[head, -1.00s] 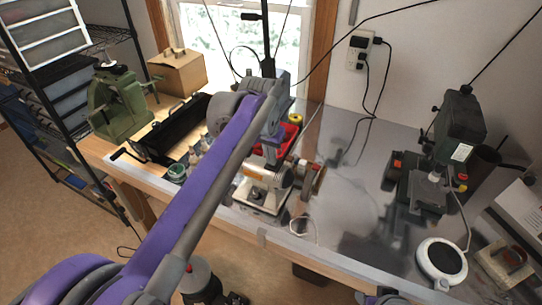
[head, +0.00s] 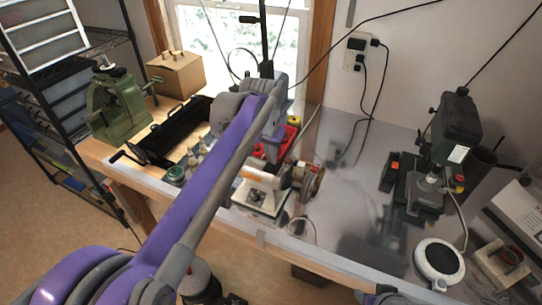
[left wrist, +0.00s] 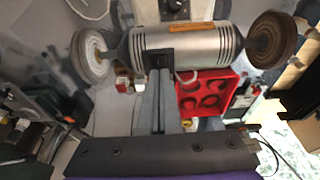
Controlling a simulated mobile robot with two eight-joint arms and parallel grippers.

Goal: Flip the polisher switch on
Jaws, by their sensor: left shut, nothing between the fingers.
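The polisher (head: 262,196) stands near the front edge of the metal benchtop. In the left wrist view its silver motor body (left wrist: 185,45) has a pale wheel (left wrist: 92,55) at the left end and a brown wheel (left wrist: 270,40) at the right end. My left gripper (left wrist: 160,73) is shut and empty, with its tips close to the lower middle of the motor body; I cannot tell whether they touch. In the head view the left gripper (head: 271,152) is just behind the polisher, partly hidden. My right gripper is not clearly seen.
A red tray (left wrist: 205,92) lies close beside the left gripper. A black tool tray (head: 180,130) and green press (head: 118,108) stand left. A drill press (head: 455,135) and round white device (head: 440,262) stand right. The metal surface between is mostly clear.

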